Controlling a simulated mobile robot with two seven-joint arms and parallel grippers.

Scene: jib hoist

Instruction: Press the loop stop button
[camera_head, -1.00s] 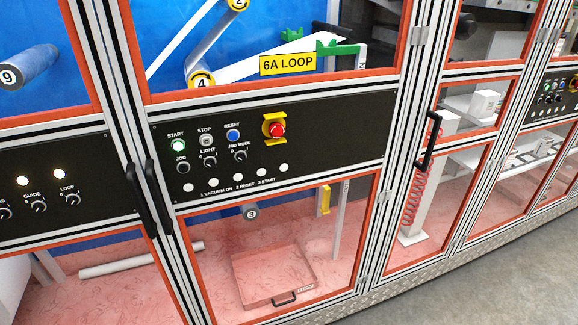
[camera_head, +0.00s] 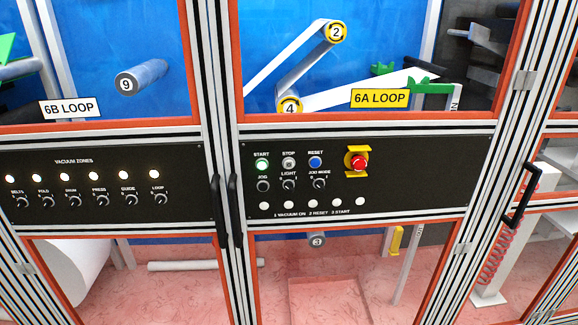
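The stop button (camera_head: 288,163) is a small grey button under the label STOP on the black 6A loop control panel (camera_head: 420,185). It sits between the green-lit start button (camera_head: 262,164) on its left and the blue reset button (camera_head: 315,162) on its right. The yellow 6A LOOP sign (camera_head: 379,98) is above the panel. A red emergency stop (camera_head: 360,162) with a yellow surround is further right. Neither of my grippers is in view, and nothing covers the stop button.
Below the buttons are the jog, light and jog mode knobs (camera_head: 320,184) and a row of white lamps. A vacuum zones panel (camera_head: 90,190) is on the left. Black door handles (camera_head: 236,210) stick out between the panels, and another handle (camera_head: 521,194) is at right.

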